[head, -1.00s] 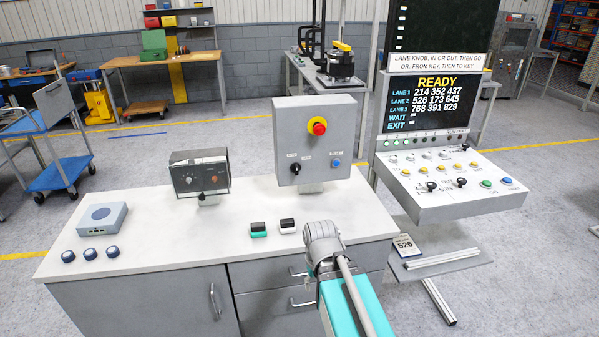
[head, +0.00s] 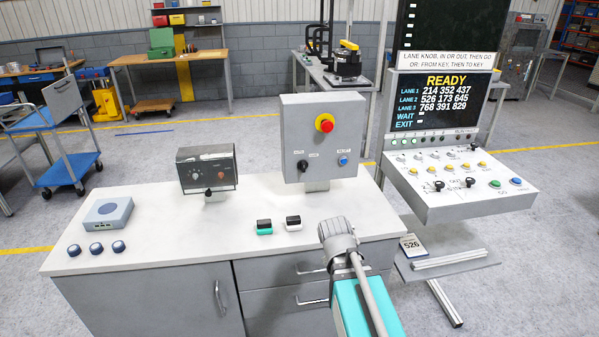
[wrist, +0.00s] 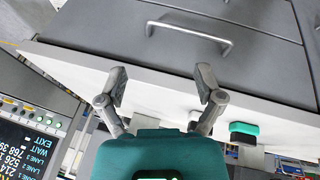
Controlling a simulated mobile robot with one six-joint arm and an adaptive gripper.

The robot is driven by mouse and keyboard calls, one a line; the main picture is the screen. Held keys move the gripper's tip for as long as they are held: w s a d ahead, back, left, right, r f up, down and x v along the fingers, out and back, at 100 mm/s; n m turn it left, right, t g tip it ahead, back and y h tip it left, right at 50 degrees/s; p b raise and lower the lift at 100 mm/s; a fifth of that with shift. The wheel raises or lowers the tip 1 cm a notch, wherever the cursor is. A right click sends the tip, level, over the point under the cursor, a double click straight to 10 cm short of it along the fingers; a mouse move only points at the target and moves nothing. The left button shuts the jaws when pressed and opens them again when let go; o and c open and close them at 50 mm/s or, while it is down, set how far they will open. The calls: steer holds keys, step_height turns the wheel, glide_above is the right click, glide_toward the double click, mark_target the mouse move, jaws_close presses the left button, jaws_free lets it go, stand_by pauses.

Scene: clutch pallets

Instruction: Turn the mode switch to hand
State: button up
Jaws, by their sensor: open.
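The mode switch is most likely the black knob (head: 302,165) on the front of the grey control box (head: 290,120), which stands upright at the back of the white bench. The small labels beside it are too small to read. The box also carries a red button on a yellow base (head: 325,123) and a blue button (head: 343,161). My gripper (wrist: 162,85) is open and empty in the wrist view, its two fingers apart over the bench's front edge. In the head view my arm's end is in front of the box, well apart from the knob; the fingers are hidden there.
A dark metal box with knobs (head: 230,171) stands left of the control box. Two small rocker-like pieces (head: 264,227) (head: 293,222) lie on the bench between my arm and the boxes. A sloping button console (head: 450,200) stands to the right.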

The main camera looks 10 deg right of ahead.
steer(key=w+d+r+n+t+h+b, duration=0.2)
steer(key=w+r+n+t, duration=0.45)
steer(key=w, duration=0.35)
steer(key=w+a+r+n+t+y+b, duration=0.1)
steer(key=w+a+r+n+t+y, duration=0.3)
steer(key=n, duration=0.5)
step_height(320, 180, up, 3)
steer(key=w+a+t, duration=0.1)
steer(key=a+t, duration=0.1)
steer(key=t, duration=0.1)
steer(key=shift+w+a+f+n+y, duration=0.15)
steer(key=shift+w+a+n+y, duration=0.2)
steer(key=shift+w+a+y, duration=0.05)
steer(key=shift+w, duration=0.1)
